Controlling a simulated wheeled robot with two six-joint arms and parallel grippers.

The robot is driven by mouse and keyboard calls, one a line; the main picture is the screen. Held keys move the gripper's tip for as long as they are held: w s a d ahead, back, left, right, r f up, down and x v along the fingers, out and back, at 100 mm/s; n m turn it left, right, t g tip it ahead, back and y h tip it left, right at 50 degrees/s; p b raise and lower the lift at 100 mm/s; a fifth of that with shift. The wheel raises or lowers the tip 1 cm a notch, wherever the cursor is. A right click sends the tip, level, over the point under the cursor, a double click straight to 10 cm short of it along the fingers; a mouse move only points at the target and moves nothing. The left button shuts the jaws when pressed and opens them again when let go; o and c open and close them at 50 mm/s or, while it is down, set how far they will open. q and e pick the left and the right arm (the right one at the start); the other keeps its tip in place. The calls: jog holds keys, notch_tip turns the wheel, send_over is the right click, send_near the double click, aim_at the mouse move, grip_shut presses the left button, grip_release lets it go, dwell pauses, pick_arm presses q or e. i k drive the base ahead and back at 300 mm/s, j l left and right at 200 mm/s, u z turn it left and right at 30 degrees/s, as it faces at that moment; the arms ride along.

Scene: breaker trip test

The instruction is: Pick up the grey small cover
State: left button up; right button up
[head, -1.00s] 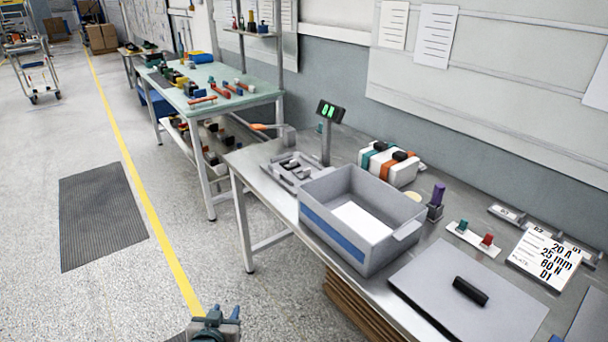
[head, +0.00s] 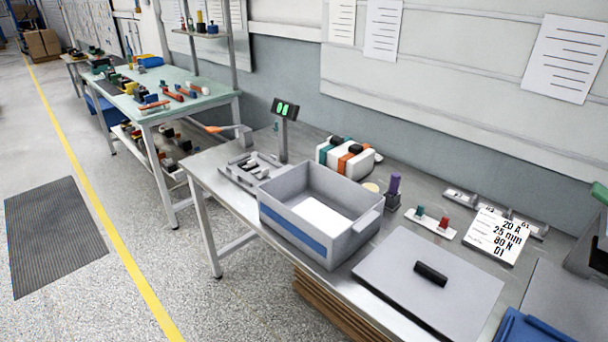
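I cannot make out for sure which piece is the grey small cover. Several small grey and dark pieces lie in a shallow grey tray (head: 232,170) at the left end of the metal workbench (head: 205,165), behind the grey bin. They are too small to tell apart. Neither of my grippers shows in the head view.
A grey bin (head: 295,238) with a blue stripe stands at the bench front. Right of it, a flat grey plate (head: 450,300) carries a black bar (head: 431,273). A display post (head: 284,135), white block unit (head: 338,160) and label card (head: 496,238) stand behind.

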aim_at(265, 171)
jog(key=i+j+z, duration=0.1)
jog(key=j+z, duration=0.3)
jog(key=i+j+z, duration=0.1)
jog(key=j+z, duration=0.15)
jog(key=z, duration=0.15)
jog(key=j+z, duration=0.7)
jog(key=z, duration=0.15)
